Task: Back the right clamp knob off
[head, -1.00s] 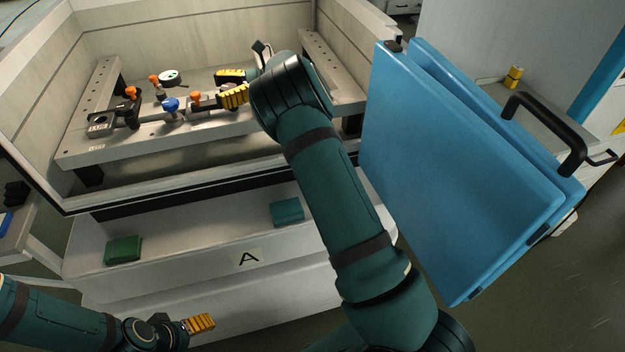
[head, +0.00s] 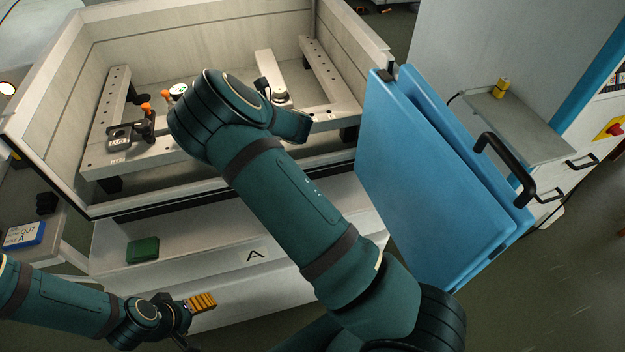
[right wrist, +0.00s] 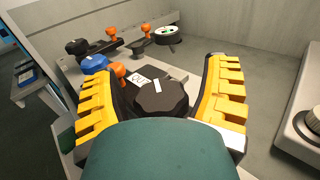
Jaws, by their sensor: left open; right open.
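In the right wrist view a black lobed knob (right wrist: 162,97) with a white mark on top sits between the two yellow fingers of my right gripper (right wrist: 163,80). The gripper is open around the knob; I cannot tell whether either finger touches it. A white label (right wrist: 136,78) lies beside the knob. In the head view my right arm hides this knob and the right gripper. My left gripper (head: 202,302) is open and empty, low in front of the tank, far from the clamps.
A blue knob (right wrist: 95,64) and several orange-topped handles (right wrist: 119,70) stand near the right gripper. A dial gauge (right wrist: 168,36) is behind them. The pale tank wall (head: 200,30) rises behind the work rails. A blue door (head: 430,170) stands open at right. A green block (head: 143,250) lies on the front ledge.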

